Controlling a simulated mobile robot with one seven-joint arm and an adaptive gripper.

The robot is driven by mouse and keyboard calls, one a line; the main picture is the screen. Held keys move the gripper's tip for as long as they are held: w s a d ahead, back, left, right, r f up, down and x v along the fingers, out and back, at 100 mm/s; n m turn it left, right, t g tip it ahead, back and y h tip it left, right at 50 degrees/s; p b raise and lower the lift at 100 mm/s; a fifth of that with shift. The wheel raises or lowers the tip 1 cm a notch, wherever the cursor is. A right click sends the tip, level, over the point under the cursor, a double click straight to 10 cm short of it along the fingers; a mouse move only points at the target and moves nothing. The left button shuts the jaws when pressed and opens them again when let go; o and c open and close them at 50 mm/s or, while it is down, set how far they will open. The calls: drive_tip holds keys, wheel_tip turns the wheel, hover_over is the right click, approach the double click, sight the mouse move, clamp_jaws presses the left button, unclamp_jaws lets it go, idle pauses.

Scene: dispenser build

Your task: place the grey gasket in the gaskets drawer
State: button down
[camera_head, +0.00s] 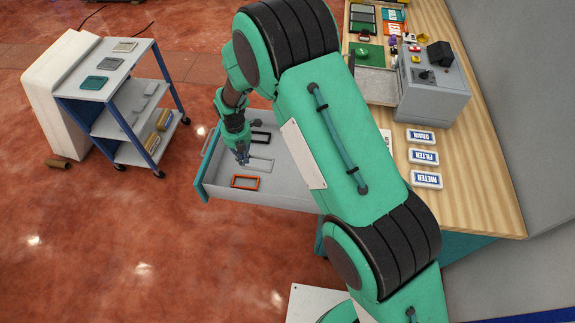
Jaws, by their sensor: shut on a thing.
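The grey gasket (272,166) is a thin, light grey rectangular frame inside the open drawer (200,172). My gripper (243,160) points down into the drawer and is shut on the gasket's left end. An orange gasket (245,188) lies in the drawer nearer the bottom of the picture. A black gasket (262,132) lies on the far side. The grey one is between them, and I cannot tell whether it touches the drawer floor. My arm hides the drawer's right part.
The wooden bench (475,190) on the right carries a grey machine (432,95) and several labelled plates, including FILTER (423,157). A shelf cart (75,85) with several frames on top stands at the left. The red floor between cart and drawer is free.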

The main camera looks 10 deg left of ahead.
wheel_tip(320, 180, down, 11)
drive_tip(key=shift+r, duration=0.15)
drive_tip(key=shift+w+a, duration=0.1)
drive_tip(key=shift+w, duration=0.05)
drive_tip(key=b, duration=0.3)
hover_over(234, 157)
drive_tip(key=shift+s+d+f, duration=0.2)
drive_tip(key=shift+f, duration=0.2)
drive_tip(key=shift+s+d+f, duration=0.15)
drive_tip(key=shift+d+f, duration=0.05)
drive_tip(key=shift+f, duration=0.2)
drive_tip(key=shift+w+a, duration=0.35)
drive_tip(key=shift+w, duration=0.1)
drive_tip(key=shift+f+b, duration=0.5)
drive_tip(key=shift+f, duration=1.2)
drive_tip(key=shift+f, duration=0.1)
